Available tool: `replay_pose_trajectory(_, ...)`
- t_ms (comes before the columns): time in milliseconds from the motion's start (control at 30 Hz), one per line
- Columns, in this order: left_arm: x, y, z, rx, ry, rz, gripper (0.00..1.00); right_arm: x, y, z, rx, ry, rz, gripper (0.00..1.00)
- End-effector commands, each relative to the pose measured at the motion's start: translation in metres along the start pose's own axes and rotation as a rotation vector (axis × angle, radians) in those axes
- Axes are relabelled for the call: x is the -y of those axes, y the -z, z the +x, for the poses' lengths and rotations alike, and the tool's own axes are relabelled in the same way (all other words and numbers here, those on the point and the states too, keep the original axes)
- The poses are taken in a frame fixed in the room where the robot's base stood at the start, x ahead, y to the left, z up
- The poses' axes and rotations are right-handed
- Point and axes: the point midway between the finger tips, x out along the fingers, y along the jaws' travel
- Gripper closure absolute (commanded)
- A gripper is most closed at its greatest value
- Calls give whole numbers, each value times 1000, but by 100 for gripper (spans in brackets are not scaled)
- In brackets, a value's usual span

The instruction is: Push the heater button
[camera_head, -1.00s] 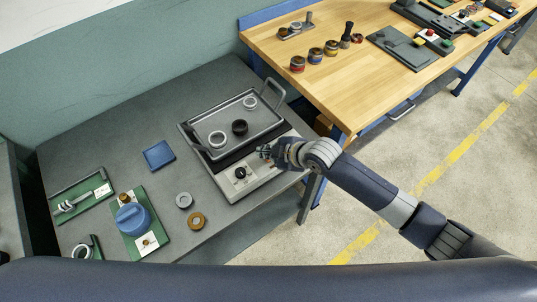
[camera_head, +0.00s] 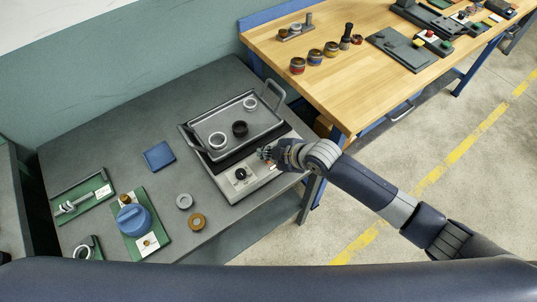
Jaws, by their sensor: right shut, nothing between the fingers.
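The heater (camera_head: 231,189) is a grey box on the dark grey table, with a light front panel and a round black knob (camera_head: 240,174). A grey tray with two handles (camera_head: 221,120) stands on its top, holding several rings. My right gripper (camera_head: 265,154) is shut and empty. It is over the right part of the heater's front panel, to the right of the knob. A small reddish spot shows beside the fingers; I cannot tell if it is the button or whether the fingers touch it. My left gripper is not in view.
A blue square dish (camera_head: 159,155), a grey ring (camera_head: 184,201) and a brass ring (camera_head: 196,222) lie left of the heater. Green fixtures (camera_head: 158,221) stand further left. A wooden workbench (camera_head: 349,75) with parts is behind on the right. Bare table lies around the dish.

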Motion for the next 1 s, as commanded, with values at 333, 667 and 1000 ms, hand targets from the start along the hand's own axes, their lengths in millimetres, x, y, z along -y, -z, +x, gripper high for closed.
replay_pose_trajectory(333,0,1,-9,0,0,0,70,-5,6,-7,-2,-1,-1,100)
replay_pose_trajectory(667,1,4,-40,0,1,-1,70,-23,23,-31,-2,-1,-2,100)
replay_pose_trajectory(1000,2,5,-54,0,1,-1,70,-31,31,-42,-1,0,-1,100)
